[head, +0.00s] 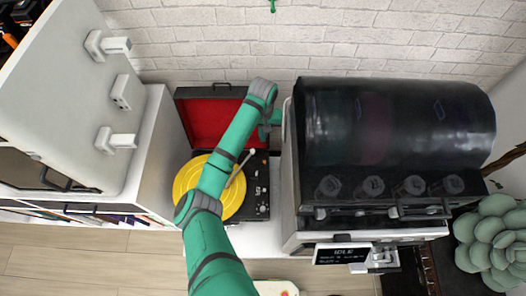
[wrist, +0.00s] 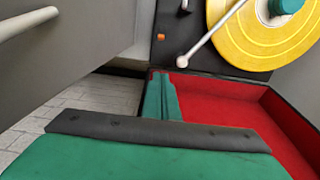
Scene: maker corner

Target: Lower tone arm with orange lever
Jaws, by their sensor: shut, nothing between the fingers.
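The turntable (head: 262,200) holds a yellow record (head: 185,180) and has an open, red-lined lid (head: 198,118). The white tone arm (head: 239,168) reaches over the record; it also shows in the wrist view (wrist: 212,38). I cannot tell whether its head touches the record. My gripper (wrist: 163,90) is shut and empty, near the lid's edge and apart from the lever. In the head view my arm hides part of the record.
A large dark cylinder machine (head: 400,125) stands close on the right. A white cabinet (head: 75,90) with handles is on the left. A brick wall (head: 290,45) is behind. A green succulent (head: 490,240) sits at the lower right.

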